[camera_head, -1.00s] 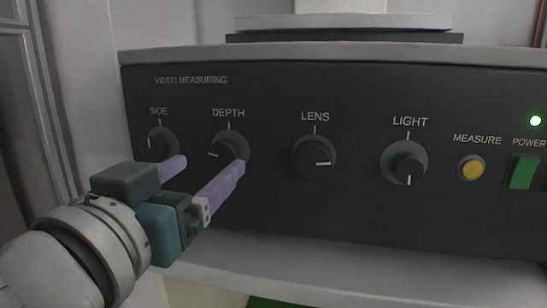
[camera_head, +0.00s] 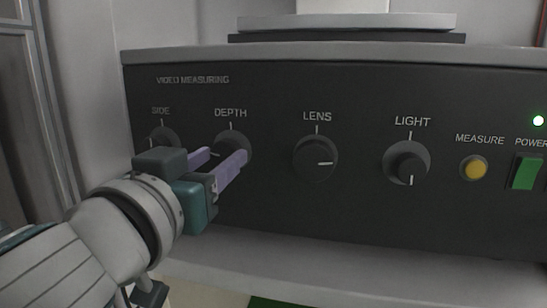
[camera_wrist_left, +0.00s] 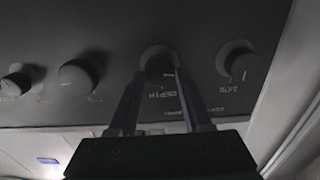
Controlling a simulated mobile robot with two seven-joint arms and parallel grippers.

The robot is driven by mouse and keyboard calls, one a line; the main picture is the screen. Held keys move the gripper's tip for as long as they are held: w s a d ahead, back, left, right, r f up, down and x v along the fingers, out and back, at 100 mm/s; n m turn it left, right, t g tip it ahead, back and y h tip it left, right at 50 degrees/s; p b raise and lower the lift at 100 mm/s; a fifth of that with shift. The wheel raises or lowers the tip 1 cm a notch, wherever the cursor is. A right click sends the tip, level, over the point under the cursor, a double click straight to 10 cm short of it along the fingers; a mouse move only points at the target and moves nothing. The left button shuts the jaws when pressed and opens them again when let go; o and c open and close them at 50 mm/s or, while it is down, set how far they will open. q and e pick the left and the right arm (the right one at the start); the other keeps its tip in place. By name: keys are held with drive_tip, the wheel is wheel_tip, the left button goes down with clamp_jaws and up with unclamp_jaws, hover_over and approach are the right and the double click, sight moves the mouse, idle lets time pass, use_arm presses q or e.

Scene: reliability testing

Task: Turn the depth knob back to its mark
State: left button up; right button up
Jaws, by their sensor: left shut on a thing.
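The dark round depth knob (camera_head: 235,145) is on the black front panel, below the word DEPTH and a short white mark line. My left gripper (camera_head: 222,160) comes in from the left, with its two purple fingers on either side of the knob. It is shut on the knob. In the left wrist view the fingers reach up to the depth knob (camera_wrist_left: 158,62), one at each side. My right gripper is not in view.
The side knob (camera_head: 162,138) is close on the left, partly behind my gripper. The lens knob (camera_head: 315,158), light knob (camera_head: 407,163), yellow measure button (camera_head: 473,168) and green power switch (camera_head: 524,172) are to the right. A pale ledge (camera_head: 330,275) runs below the panel.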

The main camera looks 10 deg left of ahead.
use_arm(q)
clamp_jaws()
drive_tip(key=shift+m, duration=0.3)
drive_tip(key=m+p, duration=0.1)
drive_tip(key=m, duration=0.1)
drive_tip(key=shift+r+m, duration=0.1)
drive_tip(key=shift+m, duration=0.3)
drive_tip(key=m+p, duration=0.1)
drive_tip(key=m, duration=0.3)
drive_tip(key=shift+d+m, duration=0.1)
drive_tip(key=shift+m, duration=0.2)
drive_tip(key=m+p, duration=0.1)
drive_tip(key=m, duration=0.3)
drive_tip(key=shift+m+p, duration=0.35)
drive_tip(key=shift+m, duration=1.35)
